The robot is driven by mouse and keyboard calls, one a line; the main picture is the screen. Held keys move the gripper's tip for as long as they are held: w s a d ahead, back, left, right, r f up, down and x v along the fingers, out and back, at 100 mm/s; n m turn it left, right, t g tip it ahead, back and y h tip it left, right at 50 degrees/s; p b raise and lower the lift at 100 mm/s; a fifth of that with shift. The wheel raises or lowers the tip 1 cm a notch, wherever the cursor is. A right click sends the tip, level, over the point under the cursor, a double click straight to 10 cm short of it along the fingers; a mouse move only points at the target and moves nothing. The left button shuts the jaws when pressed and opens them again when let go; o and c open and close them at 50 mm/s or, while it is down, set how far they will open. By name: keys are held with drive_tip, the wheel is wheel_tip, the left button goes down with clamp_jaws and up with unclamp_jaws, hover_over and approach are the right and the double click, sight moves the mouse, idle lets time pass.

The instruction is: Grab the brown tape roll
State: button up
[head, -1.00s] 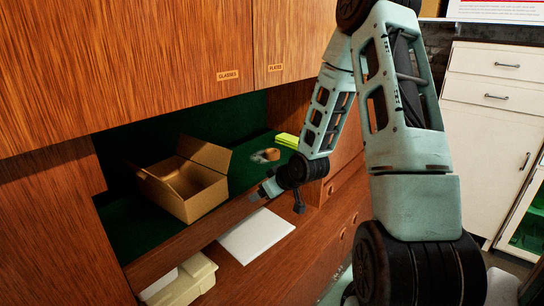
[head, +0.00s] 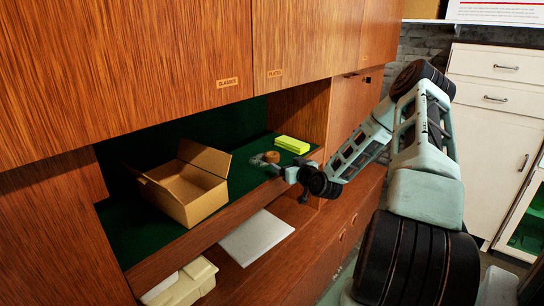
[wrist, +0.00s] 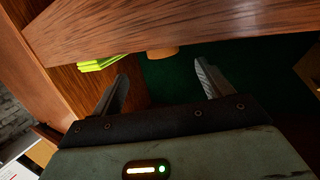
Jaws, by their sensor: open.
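The brown tape roll (head: 271,157) rests on the dark green shelf surface inside the wall unit's open niche, between the open cardboard box and the yellow-green block. In the wrist view the brown tape roll (wrist: 162,52) shows only partly, ahead of and between the fingertips, cut off above by a wooden edge. My gripper (head: 264,163) reaches into the niche from the right, its fingers close in front of the roll. In the wrist view my gripper (wrist: 161,72) has its two fingers wide apart with nothing between them. Whether a finger touches the roll cannot be told.
An open cardboard box (head: 181,200) stands to the left on the green shelf (head: 125,235). A yellow-green block (head: 292,144) lies behind, to the right. The wooden front edge (head: 195,240) runs below the niche. A white panel (head: 255,237) and a cream case (head: 190,282) sit lower down.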

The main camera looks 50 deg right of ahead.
sight(275, 159)
drive_tip(key=p+x, duration=0.2)
drive_tip(key=x, duration=0.7)
drive_tip(key=shift+w+f, duration=0.1)
drive_tip(key=shift+w, duration=0.25)
drive_tip(key=c, duration=1.1)
